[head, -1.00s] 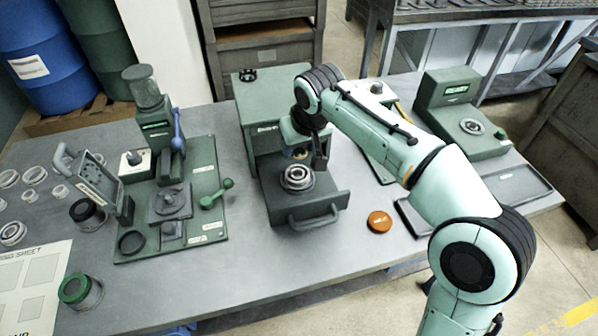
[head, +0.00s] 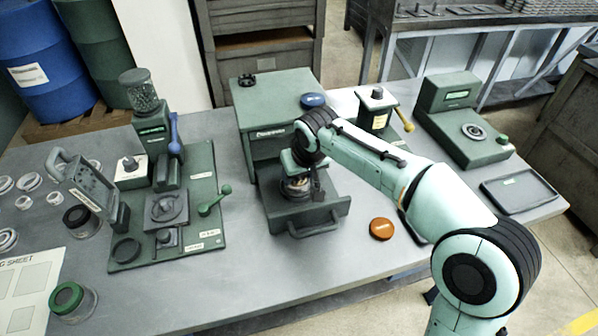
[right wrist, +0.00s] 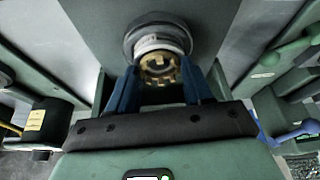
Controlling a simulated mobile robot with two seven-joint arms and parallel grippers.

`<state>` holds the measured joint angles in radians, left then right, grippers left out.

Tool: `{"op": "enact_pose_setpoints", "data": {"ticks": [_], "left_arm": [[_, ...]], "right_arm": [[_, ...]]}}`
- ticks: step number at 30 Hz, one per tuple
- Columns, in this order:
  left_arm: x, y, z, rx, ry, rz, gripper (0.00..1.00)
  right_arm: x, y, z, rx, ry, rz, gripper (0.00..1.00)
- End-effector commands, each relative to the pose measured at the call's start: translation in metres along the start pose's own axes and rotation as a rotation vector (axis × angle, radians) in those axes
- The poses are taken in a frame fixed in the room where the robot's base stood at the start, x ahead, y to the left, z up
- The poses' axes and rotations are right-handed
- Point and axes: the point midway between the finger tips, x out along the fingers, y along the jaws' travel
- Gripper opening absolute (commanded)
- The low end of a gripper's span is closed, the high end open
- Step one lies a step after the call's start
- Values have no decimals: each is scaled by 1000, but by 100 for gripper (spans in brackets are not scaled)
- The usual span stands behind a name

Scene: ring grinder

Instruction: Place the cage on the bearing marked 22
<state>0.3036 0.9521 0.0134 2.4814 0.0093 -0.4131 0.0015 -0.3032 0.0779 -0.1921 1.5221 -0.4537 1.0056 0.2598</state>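A brass-coloured toothed cage (right wrist: 160,66) sits between the two blue fingertips of my right gripper (right wrist: 160,72), which look closed on its sides. In the right wrist view it lies over a pale ringed bearing (right wrist: 158,42) in a dark round seat. I cannot tell whether the cage rests fully on it. In the head view my right gripper (head: 301,187) points down over this bearing, on the pulled-out tray of the green machine (head: 268,130), and hides much of it. No marking 22 is legible. My left gripper is not in view.
An orange round lid (head: 382,228) lies right of the tray handle (head: 318,226). A green press station (head: 205,180) stands to the left, and a green device (head: 452,120) to the right. The front middle table is clear.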

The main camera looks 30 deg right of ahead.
Motion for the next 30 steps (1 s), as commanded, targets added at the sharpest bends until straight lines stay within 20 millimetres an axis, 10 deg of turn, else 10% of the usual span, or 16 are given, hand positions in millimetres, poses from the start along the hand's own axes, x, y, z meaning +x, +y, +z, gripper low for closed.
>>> {"op": "enact_pose_setpoints", "data": {"ticks": [14,30], "left_arm": [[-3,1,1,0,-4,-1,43],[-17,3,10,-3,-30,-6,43]], "right_arm": [[-9,0,-2,0,0,0,74],[-110,0,-2,0,1,0,74]]}}
